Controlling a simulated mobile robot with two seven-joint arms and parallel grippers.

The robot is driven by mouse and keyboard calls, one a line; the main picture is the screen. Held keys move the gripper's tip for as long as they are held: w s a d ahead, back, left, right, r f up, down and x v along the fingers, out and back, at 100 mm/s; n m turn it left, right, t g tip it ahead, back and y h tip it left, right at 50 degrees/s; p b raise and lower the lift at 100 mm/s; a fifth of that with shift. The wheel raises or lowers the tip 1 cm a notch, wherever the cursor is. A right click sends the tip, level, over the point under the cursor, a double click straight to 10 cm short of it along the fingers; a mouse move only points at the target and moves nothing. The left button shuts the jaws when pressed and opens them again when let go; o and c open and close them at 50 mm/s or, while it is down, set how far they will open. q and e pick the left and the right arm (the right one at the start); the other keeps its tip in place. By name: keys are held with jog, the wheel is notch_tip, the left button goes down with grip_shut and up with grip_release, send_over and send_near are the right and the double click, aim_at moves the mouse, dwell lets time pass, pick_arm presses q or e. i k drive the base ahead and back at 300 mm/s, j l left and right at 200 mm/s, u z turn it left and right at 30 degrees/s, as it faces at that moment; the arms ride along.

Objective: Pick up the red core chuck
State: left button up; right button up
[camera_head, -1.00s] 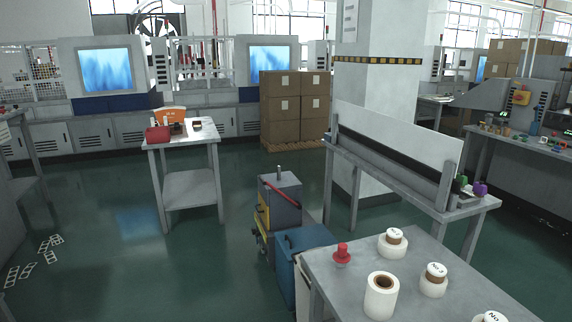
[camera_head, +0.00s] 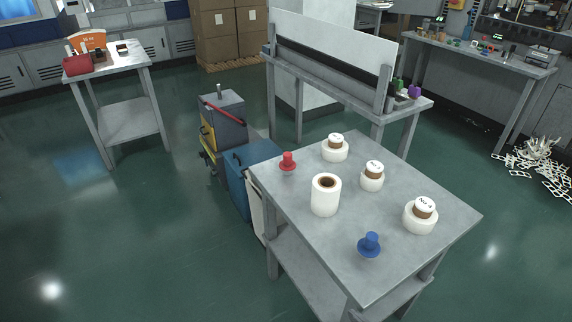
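The red core chuck (camera_head: 288,161) stands upright near the far left corner of the grey metal table (camera_head: 310,248). It has a round flange at its base and a narrower top. A white paper roll (camera_head: 325,196) stands to its right and nearer to me. A blue core chuck (camera_head: 369,244) of similar shape stands near the table's front edge. Neither of my grippers shows in the head view.
Several white rolls with brown labelled cores (camera_head: 335,148) stand on the table. A blue bin (camera_head: 252,178) and a grey cart (camera_head: 221,118) stand close to its left side. A workbench with a white panel (camera_head: 335,45) is behind.

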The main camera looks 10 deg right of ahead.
aim_at(287, 166)
jog(key=i+j, duration=0.8)
jog(key=i, duration=0.15)
jog(key=i+j, duration=0.8)
jog(key=i, duration=0.1)
